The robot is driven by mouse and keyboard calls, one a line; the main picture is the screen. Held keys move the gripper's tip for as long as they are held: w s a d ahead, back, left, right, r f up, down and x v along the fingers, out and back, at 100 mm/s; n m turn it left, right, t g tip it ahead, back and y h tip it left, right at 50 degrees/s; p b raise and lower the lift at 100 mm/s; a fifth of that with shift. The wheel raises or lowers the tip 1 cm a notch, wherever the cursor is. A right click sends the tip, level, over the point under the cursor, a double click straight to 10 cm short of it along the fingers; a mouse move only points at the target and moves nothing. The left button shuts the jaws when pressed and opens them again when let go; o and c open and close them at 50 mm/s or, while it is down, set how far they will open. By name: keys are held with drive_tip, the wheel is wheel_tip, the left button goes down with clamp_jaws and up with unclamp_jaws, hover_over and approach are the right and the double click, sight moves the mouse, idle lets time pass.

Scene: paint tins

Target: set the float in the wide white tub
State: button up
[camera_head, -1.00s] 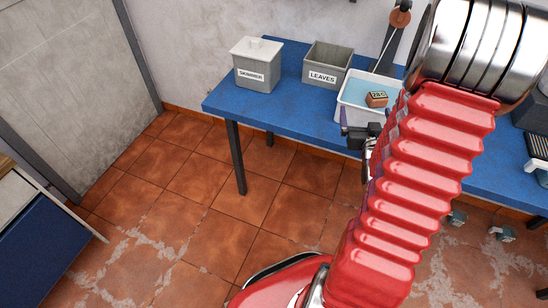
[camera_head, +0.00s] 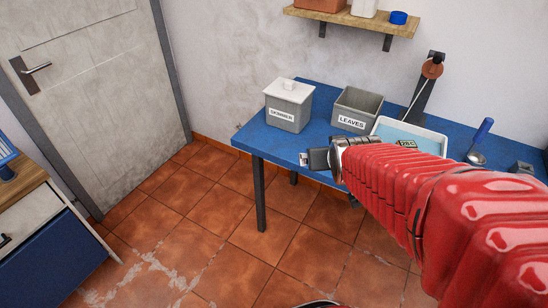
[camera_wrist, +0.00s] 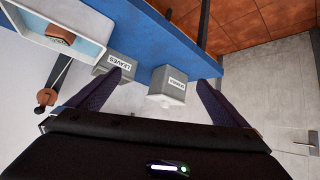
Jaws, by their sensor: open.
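The wide white tub (camera_head: 382,125) stands on the blue table, with pale blue water inside. The float, an orange-brown block with a "28C" label (camera_head: 407,143), is in the tub; my arm hides most of it in the head view. In the wrist view the float (camera_wrist: 60,33) shows whole inside the tub (camera_wrist: 100,45), at upper left. My gripper (camera_head: 308,159) is left of the tub, near the table's front edge. In the wrist view my gripper (camera_wrist: 163,76) has its two fingers wide apart with nothing between them, apart from the float.
The lidded grey SKIMMER bin (camera_head: 288,108) and the open grey LEAVES bin (camera_head: 357,108) stand left of the tub. An upright stand with a round brown piece (camera_head: 432,68) is behind it. A blue-handled tool (camera_head: 480,140) lies right. A wall shelf (camera_head: 350,18) hangs above.

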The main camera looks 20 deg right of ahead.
drive_tip(key=s+a+r+n+g+y, duration=0.2)
drive_tip(key=s+a+r+g+y, duration=0.1)
drive_tip(key=s+a, duration=1.1)
drive_tip(key=shift+s+a+r, duration=0.35)
drive_tip(key=shift+r, duration=0.15)
drive_tip(key=shift+c, duration=0.5)
